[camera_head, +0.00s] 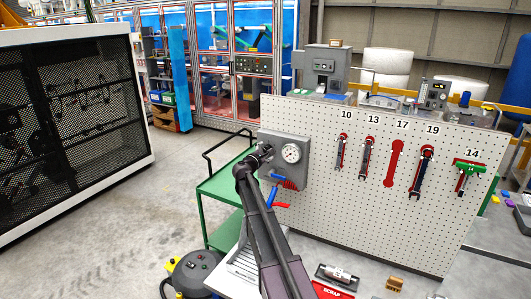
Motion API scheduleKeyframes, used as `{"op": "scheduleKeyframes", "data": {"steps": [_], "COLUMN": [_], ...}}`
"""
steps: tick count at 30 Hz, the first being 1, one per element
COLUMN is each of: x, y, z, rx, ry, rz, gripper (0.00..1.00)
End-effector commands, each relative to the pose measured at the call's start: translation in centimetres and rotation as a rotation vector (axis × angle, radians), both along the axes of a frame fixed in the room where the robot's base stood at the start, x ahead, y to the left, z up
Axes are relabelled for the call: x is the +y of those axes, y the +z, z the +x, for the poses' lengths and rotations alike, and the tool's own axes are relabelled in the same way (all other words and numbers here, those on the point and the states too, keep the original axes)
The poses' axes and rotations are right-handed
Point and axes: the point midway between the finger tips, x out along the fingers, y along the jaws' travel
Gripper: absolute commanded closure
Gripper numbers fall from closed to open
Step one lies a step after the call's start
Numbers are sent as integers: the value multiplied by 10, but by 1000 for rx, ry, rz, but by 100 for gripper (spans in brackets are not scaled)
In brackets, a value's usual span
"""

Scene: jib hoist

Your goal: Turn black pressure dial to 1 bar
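A grey panel box (292,180) is mounted at the left end of a white pegboard. A round white gauge (291,153) sits on it, its needle too small to read. My arm reaches up from the bottom, and my gripper (260,155) is at the box's left part, just left of the gauge. The black pressure dial cannot be told apart from my dark gripper there. Whether the fingers touch or hold it cannot be seen. A red coil (288,184) and a blue handle (272,196) are below the gauge, right of my arm.
The pegboard (330,215) carries wrenches (367,157) and a green-handled tool (468,172) under number labels. A green cart (222,190) stands close left of my arm. A round black and yellow machine (195,270) is on the floor. Open concrete floor (110,230) lies at left.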

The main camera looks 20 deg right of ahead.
Motion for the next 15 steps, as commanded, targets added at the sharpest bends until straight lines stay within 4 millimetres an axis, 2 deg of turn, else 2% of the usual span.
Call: {"op": "scheduleKeyframes", "data": {"steps": [10, 15], "x": [1, 9], "y": [0, 0], "z": [-2, -8], "rx": [0, 0], "ry": [-1, 0], "rz": [1, 2], "gripper": [8, 8]}}
